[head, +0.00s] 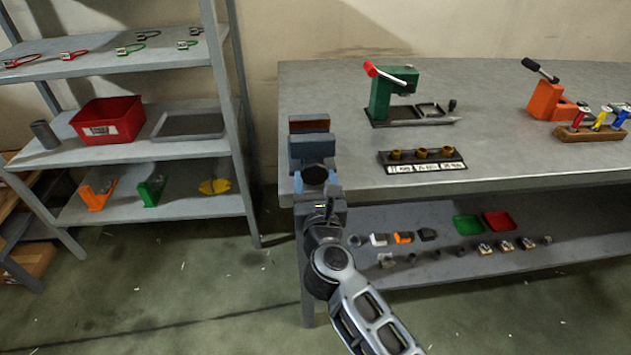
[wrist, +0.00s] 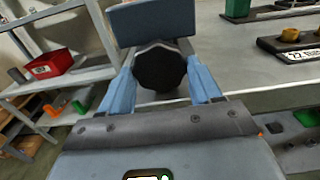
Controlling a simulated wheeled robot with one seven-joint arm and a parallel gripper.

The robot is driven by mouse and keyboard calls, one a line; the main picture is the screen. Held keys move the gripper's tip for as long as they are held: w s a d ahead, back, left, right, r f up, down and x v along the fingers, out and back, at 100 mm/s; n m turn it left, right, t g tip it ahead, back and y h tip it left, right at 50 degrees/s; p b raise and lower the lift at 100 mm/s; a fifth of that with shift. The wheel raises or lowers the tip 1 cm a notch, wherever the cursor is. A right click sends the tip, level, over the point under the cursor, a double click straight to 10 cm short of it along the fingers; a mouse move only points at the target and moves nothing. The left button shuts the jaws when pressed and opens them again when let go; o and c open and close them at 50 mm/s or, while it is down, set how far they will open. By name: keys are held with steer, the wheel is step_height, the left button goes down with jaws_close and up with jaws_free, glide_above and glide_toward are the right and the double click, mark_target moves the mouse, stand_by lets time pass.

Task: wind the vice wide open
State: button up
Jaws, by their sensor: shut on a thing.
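The vice (head: 309,146) sits at the left front corner of the bench, with a blue-grey front block and a reddish-brown block behind it. How far its jaws are apart cannot be told clearly. A black faceted knob (head: 316,174) faces me at the front of the vice. In the wrist view the knob (wrist: 160,68) lies between the blue fingers, below the vice's blue-grey block (wrist: 152,22). My gripper (wrist: 160,82) is shut on the knob, one finger at each side. My gripper (head: 318,186) comes from the front in the head view.
The bench (head: 480,180) carries a green press (head: 388,95), a labelled block with brown knobs (head: 421,160) and an orange device (head: 548,100) to the right. Small parts lie on the lower shelf (head: 440,262). A grey shelving unit with a red bin (head: 108,120) stands at left.

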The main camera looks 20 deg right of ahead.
steer(key=shift+c, duration=0.7)
steer(key=shift+r+n+p, duration=0.2)
steer(key=shift+n+p, duration=0.6)
steer(key=shift+p, duration=0.15)
steer(key=shift+f+n+p, duration=0.2)
steer(key=shift+n+p, duration=0.2)
steer(key=shift+n, duration=0.4)
steer(key=o, duration=1)
steer(key=shift+s, duration=0.1)
steer(key=shift+b+v, duration=0.3)
steer(key=shift+v, duration=3.55)
